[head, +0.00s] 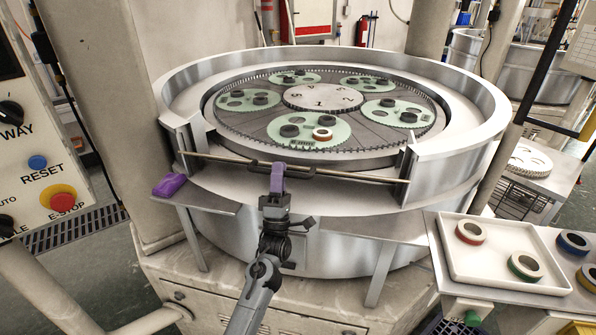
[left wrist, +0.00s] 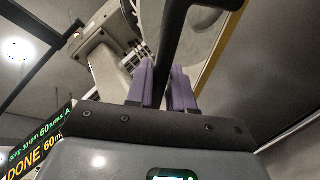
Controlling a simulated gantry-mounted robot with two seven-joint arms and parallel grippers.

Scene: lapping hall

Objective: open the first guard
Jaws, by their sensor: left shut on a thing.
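The guard shows as a thin horizontal bar (head: 352,177) across the front opening of the round lapping machine (head: 455,165). A dark handle (head: 298,171) sits at the middle of the bar. My left gripper (head: 277,180), with purple fingers, is shut on this handle from the front. In the left wrist view the purple fingers (left wrist: 168,88) are on either side of the dark handle (left wrist: 172,35), which rises between them. The bar spans the gap between the two wall ends. My right gripper is not in view.
A purple object (head: 169,185) lies on the left ledge. A white tray (head: 470,270) with ringed parts stands right, a control panel (head: 45,150) left.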

